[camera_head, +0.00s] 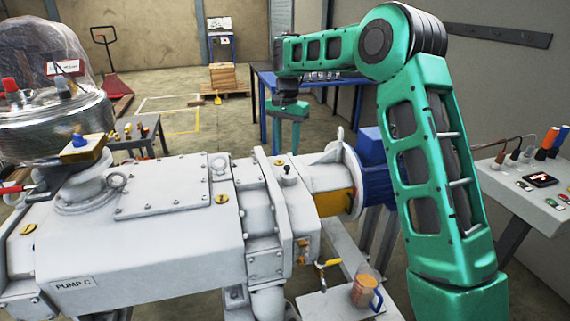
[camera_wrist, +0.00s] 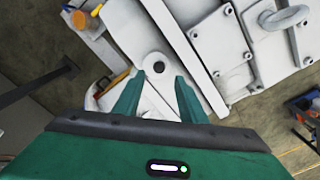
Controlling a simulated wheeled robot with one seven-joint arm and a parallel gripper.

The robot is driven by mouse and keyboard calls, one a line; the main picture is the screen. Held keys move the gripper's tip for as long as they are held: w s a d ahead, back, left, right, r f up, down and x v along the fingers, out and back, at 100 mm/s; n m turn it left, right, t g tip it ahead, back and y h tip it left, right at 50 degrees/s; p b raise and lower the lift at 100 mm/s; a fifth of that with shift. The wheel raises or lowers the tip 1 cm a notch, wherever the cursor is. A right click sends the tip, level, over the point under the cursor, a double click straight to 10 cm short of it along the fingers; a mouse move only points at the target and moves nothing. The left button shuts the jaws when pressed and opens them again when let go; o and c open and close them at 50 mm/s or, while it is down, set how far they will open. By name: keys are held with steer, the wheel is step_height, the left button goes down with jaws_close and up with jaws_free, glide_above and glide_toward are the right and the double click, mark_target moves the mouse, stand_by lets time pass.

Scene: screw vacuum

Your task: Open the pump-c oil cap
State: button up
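The pump labelled PUMP C (camera_head: 190,245) is a large pale grey machine filling the left and middle of the head view. A small upright fitting with a dark knob (camera_head: 289,177) stands on its top, towards the right end. In the wrist view a round pale fitting with a dark centre (camera_wrist: 156,64) lies just beyond my fingertips; I cannot tell for sure whether it is the oil cap. My gripper (camera_wrist: 158,80) is open, with nothing between its two green fingers. In the head view my gripper (camera_head: 288,112) hangs above and behind the pump's right part.
Yellow round plugs (camera_head: 221,198) dot the pump casing. A jug of amber liquid (camera_head: 365,288) stands on a pale surface at the front. A blue workbench (camera_head: 263,105) is behind, and a control panel (camera_head: 548,205) is at right. Open floor lies behind the pump.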

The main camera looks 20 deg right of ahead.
mark_target(287, 166)
steer(key=shift+f, duration=3.2)
jaws_close()
steer(key=shift+a, duration=0.15)
